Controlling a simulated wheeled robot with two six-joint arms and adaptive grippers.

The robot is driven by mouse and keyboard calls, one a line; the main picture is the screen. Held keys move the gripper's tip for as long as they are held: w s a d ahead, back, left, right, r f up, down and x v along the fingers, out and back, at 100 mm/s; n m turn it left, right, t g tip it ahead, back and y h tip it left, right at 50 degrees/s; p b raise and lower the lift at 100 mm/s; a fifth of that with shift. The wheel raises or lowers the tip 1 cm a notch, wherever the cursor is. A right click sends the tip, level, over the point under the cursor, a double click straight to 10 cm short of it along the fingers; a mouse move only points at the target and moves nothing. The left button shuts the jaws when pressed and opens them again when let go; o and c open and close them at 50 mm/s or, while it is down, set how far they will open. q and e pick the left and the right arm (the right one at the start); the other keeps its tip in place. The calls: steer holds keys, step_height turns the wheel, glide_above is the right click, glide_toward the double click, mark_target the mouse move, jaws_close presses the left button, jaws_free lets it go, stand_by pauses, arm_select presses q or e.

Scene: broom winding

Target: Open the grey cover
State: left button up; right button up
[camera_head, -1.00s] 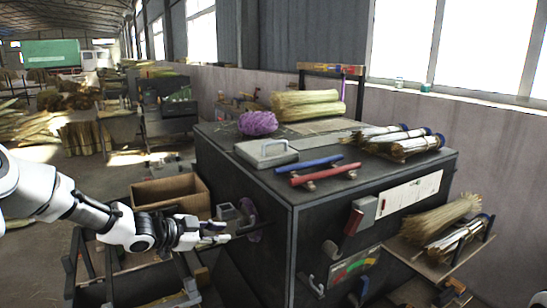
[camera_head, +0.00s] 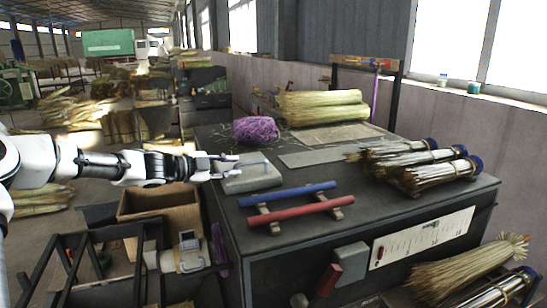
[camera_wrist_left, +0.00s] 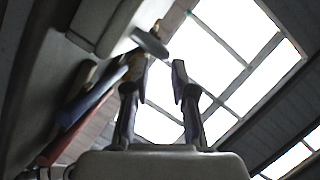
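The grey cover (camera_head: 252,178) is a flat plate with a bar handle (camera_head: 247,164), lying on the near left of the dark bench top in the head view. My left gripper (camera_head: 230,166) comes in from the left at the cover's left edge, close to the handle. Its fingers are apart and nothing is held between them. In the left wrist view, the fingertips of my left gripper (camera_wrist_left: 167,72) show apart, with the grey cover (camera_wrist_left: 108,22) at upper left and its handle end near one fingertip. Whether anything touches is unclear. My right gripper is out of view.
A blue bar (camera_head: 288,194) and a red bar (camera_head: 300,211) lie right of the cover. Purple twine (camera_head: 255,130) sits behind it, with straw bundles (camera_head: 322,106) farther back. An open cardboard box (camera_head: 160,204) stands below my left arm.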

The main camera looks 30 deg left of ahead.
mark_target(247, 163)
arm_select(q)
steer(key=shift+w+d, duration=0.15)
steer(key=shift+w, duration=0.3)
steer(key=x, duration=0.6)
steer(key=shift+w+d, duration=0.15)
steer(key=shift+w, duration=0.15)
steer(key=shift+s+r, duration=0.1)
steer(key=shift+s, duration=0.1)
steer(key=shift+s+r, duration=0.15)
steer(key=shift+s, duration=0.05)
jaws_close()
